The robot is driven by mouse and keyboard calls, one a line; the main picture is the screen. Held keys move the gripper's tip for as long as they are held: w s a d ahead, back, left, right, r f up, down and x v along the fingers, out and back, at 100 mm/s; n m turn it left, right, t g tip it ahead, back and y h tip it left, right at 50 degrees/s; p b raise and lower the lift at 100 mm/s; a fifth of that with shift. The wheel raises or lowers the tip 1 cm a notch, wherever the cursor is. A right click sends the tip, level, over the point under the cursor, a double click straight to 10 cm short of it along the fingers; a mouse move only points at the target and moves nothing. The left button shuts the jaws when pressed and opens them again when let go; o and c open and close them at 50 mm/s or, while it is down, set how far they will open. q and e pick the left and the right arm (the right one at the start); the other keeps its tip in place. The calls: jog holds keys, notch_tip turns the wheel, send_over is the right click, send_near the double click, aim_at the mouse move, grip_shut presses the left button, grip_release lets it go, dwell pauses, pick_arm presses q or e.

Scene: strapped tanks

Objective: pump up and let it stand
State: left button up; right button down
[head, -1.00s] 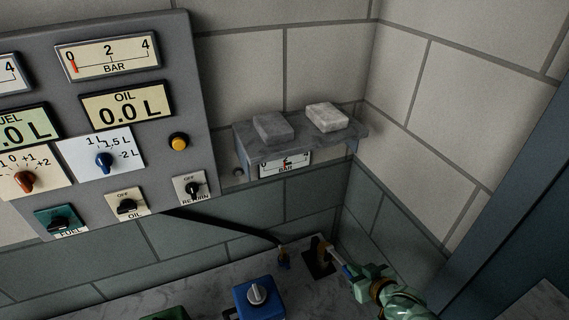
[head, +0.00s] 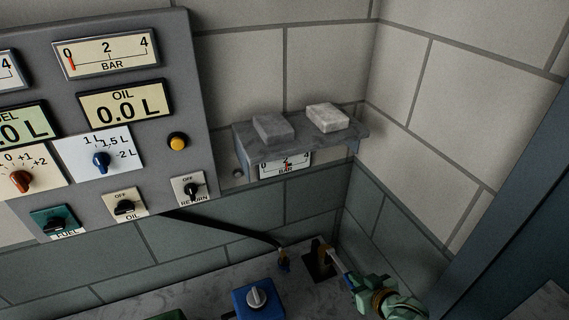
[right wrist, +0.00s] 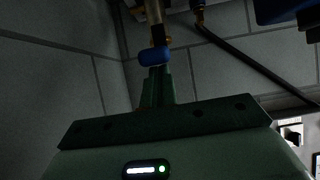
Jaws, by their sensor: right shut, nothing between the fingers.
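My right gripper (head: 352,282) is shut and empty at the lower right, by the blue grip of a hand pump lever. The blue grip (right wrist: 155,57) shows just beyond the fingertips (right wrist: 157,80) in the right wrist view; whether they touch it I cannot tell. The metal lever rod (head: 334,260) runs up left to a dark bracket (head: 318,268) on the worktop. The larger BAR gauge (head: 92,61) on the panel reads 0. My left gripper is not in view.
A grey control panel (head: 197,60) with dials, switches and a yellow button (head: 178,140) fills the left. A stone shelf (head: 300,148) holds two blocks. A blue box with a knob (head: 258,298) stands on the worktop, near a black hose (head: 225,228).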

jog(key=shift+s+f, duration=0.1)
jog(key=shift+f, duration=0.15)
jog(key=shift+w+r+p, duration=0.25)
jog(key=shift+r+p, duration=0.5)
jog(key=shift+r, duration=0.2)
jog(key=shift+w+a+r+p, duration=0.15)
jog(key=shift+w+r+p, duration=0.25)
jog(key=shift+r+p, duration=0.4)
jog(key=shift+w+a+r+p, duration=0.1)
jog(key=shift+w+r+p, duration=0.3)
jog(key=shift+r+p, duration=0.35)
jog(key=shift+r, duration=0.15)
jog(key=shift+w+a+r+p, duration=0.15)
jog(key=shift+w+r+p, duration=0.15)
jog(key=shift+r+p, duration=0.25)
jog(key=p+v, duration=0.6)
jog(key=v, duration=0.1)
